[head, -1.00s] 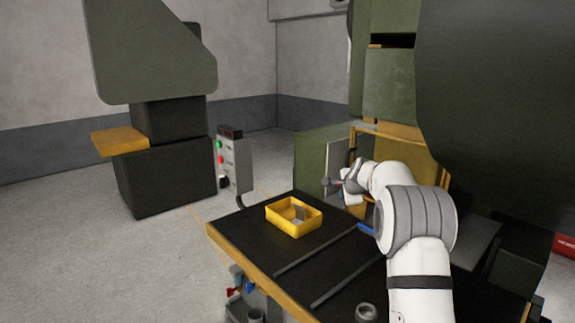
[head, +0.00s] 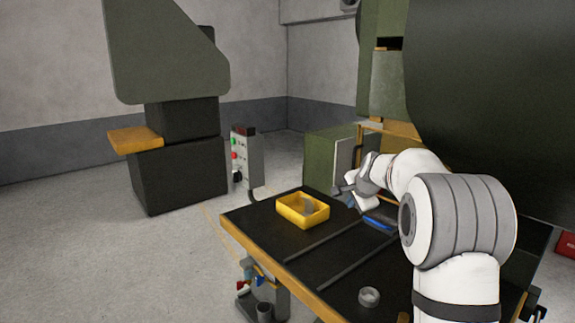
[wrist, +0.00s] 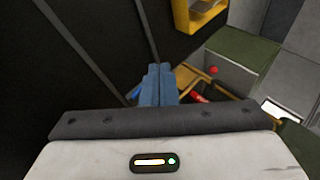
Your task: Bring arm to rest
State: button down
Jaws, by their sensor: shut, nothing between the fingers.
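My gripper (wrist: 158,72) is shut and empty in the wrist view, with its two blue-grey fingers together. In the head view my gripper (head: 350,190) is small, at the end of my white arm, above the far right part of the black table (head: 290,243). It appears to be beyond and right of the yellow bin (head: 291,218). My arm stays bent, reaching in from the right over the table.
The yellow bin holds a small grey piece. A copper-grey ring (head: 369,296) lies near the table's front, and a blue item (head: 379,224) lies near my arm. A control box (head: 246,157) stands beyond the table. Large green machines stand behind and right.

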jog(key=s+a+r+n+g+b, duration=0.1)
jog(key=s+a+n, duration=0.15)
jog(key=s, duration=0.75)
jog(key=s+a+r+n+g, duration=0.1)
jog(key=s+n, duration=0.3)
jog(key=s, duration=0.6)
jog(key=s+f+n+g, duration=0.1)
jog(key=s+f+n, duration=0.2)
jog(key=s, duration=1)
jog(key=s+f+n+g+h+b, duration=0.1)
jog(key=s+f+n, duration=0.2)
jog(key=s, duration=0.9)
notch_tip(320, 180, down, 3)
jog(key=shift+s+a+r+n+g, duration=0.1)
jog(key=shift+s+a+n+g, duration=0.2)
jog(key=shift+s+n, duration=0.1)
